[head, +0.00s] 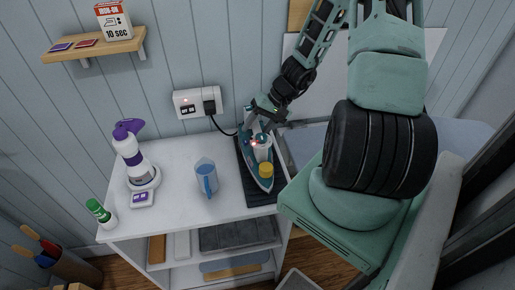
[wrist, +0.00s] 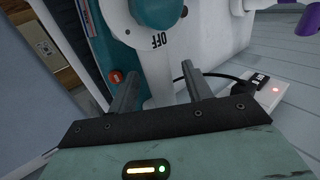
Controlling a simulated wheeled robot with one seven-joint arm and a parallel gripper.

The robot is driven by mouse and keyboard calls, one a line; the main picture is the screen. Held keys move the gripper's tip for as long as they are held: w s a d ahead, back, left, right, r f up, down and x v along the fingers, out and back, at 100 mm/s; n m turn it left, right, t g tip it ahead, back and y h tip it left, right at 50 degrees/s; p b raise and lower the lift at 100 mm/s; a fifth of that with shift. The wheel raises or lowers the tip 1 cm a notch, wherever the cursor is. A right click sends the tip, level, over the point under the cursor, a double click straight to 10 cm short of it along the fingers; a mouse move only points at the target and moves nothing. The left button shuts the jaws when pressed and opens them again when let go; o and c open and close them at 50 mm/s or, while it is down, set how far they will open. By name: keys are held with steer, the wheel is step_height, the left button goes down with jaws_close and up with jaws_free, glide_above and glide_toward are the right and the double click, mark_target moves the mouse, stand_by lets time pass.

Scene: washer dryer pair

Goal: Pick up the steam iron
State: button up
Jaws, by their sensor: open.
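The steam iron (head: 253,168) lies on a dark mat (head: 262,197) at the right side of the white cabinet top. My gripper (head: 257,122) is at the iron's far end, near the wall. In the wrist view my gripper (wrist: 160,88) has its two fingers apart, pointing at the white part of the iron (wrist: 152,62) marked "OFF". A white stem shows between the fingers; I cannot tell whether they touch it. My arm hides part of the iron's far end in the head view.
A blue measuring jug (head: 206,178) stands left of the mat. A wall socket (head: 197,101) with a black plug and cord is behind.

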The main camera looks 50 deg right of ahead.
steer(key=shift+f, duration=0.1)
jaws_close()
steer(key=shift+w+r, duration=0.1)
steer(key=shift+r, duration=0.1)
